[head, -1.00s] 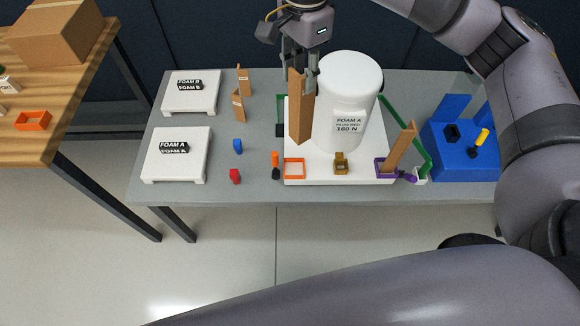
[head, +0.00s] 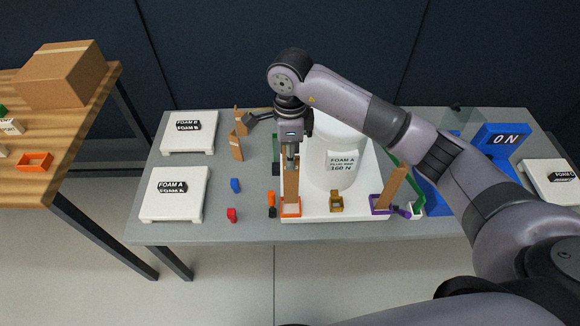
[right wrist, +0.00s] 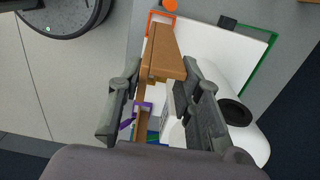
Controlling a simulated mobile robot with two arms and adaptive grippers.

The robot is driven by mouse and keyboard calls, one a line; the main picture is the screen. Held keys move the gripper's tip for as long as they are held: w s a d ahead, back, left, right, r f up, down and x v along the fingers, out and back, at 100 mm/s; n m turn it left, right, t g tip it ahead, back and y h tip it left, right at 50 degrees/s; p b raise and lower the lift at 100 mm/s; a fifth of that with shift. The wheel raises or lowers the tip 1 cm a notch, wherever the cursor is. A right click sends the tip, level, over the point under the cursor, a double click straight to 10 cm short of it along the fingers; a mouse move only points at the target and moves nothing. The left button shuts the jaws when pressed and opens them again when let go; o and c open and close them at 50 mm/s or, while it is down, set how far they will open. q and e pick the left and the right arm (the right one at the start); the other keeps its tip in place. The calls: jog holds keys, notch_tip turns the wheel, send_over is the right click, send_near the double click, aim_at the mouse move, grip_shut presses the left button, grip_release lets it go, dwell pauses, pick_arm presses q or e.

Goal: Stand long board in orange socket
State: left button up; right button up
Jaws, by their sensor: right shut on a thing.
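The long brown board (head: 291,182) stands roughly upright in my right gripper (head: 291,158), which is shut on its upper part. In the right wrist view the board (right wrist: 164,50) lies between the two fingers (right wrist: 160,80). The orange socket (head: 290,214) is a square frame at the front left of the white base plate (head: 313,217). The board's lower end is at the socket, overlapping its opening. I cannot tell how deep it sits. The socket's edge (right wrist: 163,17) shows beyond the board's far end in the right wrist view. My left gripper is not in view.
A white tank (head: 338,175) stands close right of the board. A second brown board (head: 392,187) leans in a purple socket (head: 380,206). Red (head: 232,215) and blue (head: 236,185) blocks lie left.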

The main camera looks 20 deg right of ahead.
aim_at(291, 177)
notch_tip(291, 177, down, 6)
jog(key=shift+f+p, duration=0.25)
jog(key=shift+p, duration=0.15)
jog(key=shift+f, duration=0.2)
jog(key=o, duration=1.2)
jog(key=shift+r, duration=0.1)
